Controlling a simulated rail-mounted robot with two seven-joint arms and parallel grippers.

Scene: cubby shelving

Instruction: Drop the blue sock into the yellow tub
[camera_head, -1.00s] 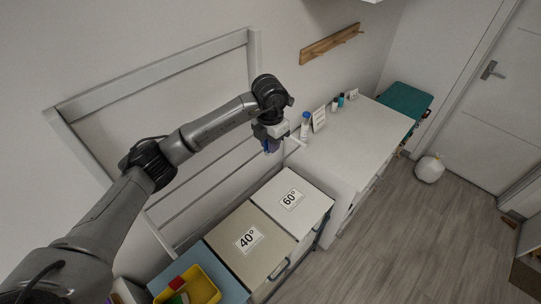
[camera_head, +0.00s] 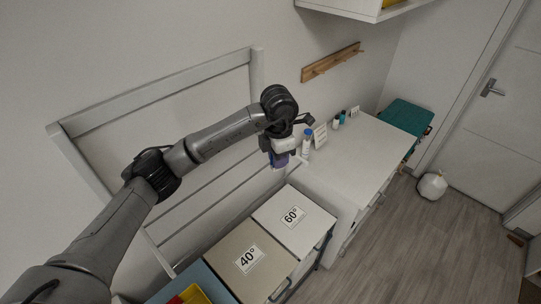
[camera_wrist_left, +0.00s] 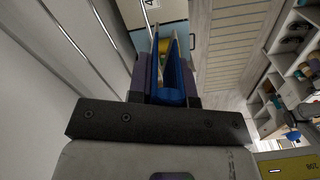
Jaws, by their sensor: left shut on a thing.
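My left gripper (camera_head: 279,163) is in the air beside the wall, left of the white counter and above the far end of the lidded bins. It points down and is shut on the blue sock (camera_wrist_left: 170,92), which hangs folded between the fingers in the left wrist view. In the head view the sock is mostly hidden by the fingers. The yellow tub (camera_head: 198,292) is cut off by the bottom edge of the head view, with something red in it. It stands on a blue bin lid, well to the near left of the gripper. My right gripper does not show.
Bins with lids marked 40° (camera_head: 249,258) and 60° (camera_head: 292,216) stand between tub and gripper. The white counter (camera_head: 358,160) holds bottles and a small sign (camera_head: 320,136). A white slatted rack (camera_head: 160,88) is on the wall behind my arm.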

